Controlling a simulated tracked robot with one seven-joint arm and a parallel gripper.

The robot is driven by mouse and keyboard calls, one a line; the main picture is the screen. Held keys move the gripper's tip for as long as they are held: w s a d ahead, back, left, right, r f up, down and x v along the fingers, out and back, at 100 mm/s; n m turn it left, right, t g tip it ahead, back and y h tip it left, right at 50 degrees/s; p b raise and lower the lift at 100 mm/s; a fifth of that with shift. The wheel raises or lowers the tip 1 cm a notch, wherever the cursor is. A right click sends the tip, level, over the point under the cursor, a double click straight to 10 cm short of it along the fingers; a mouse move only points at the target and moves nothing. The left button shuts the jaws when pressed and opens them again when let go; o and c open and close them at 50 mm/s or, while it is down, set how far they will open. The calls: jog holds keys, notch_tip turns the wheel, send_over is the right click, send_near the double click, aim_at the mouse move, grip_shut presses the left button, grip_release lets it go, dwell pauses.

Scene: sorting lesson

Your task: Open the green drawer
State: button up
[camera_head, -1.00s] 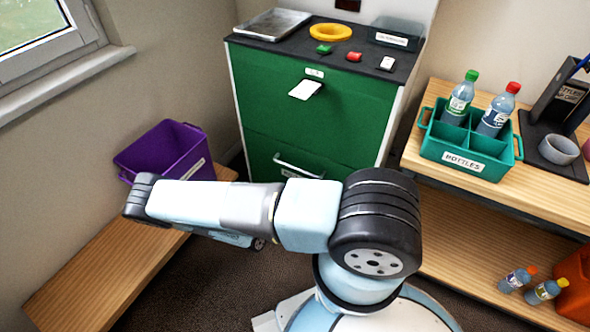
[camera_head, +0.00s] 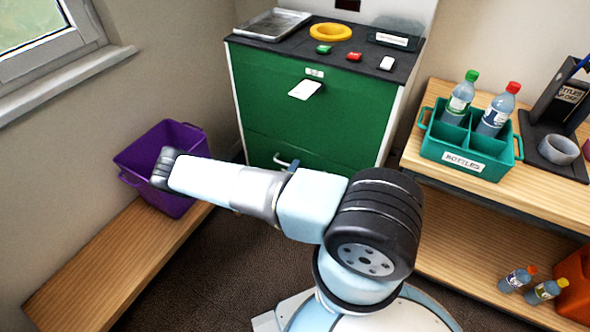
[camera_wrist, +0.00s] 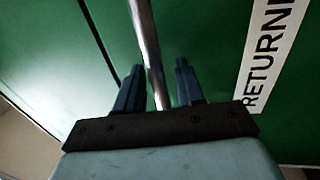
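The green cabinet has an upper drawer front (camera_head: 262,85) and a lower front (camera_head: 340,150), both looking shut. A metal bar handle (camera_head: 283,160) on the lower front is mostly hidden behind my arm. In the wrist view the handle (camera_wrist: 147,40) runs between the two dark blue fingers of my gripper (camera_wrist: 157,85). The fingers are apart, one on each side of the bar, with gaps visible. Whether the bar is fully between the tips in depth is hard to tell. A white label reading "RETURN…" (camera_wrist: 272,50) is on the green front.
A purple bin (camera_head: 160,150) stands on a wooden bench (camera_head: 95,270) at left. A teal bottle crate (camera_head: 470,160) sits on a wooden shelf at right. The cabinet top holds a metal tray (camera_head: 272,24), a yellow ring (camera_head: 330,32) and small blocks. Dark floor lies before the cabinet.

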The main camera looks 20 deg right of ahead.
grip_shut()
dwell(0.4)
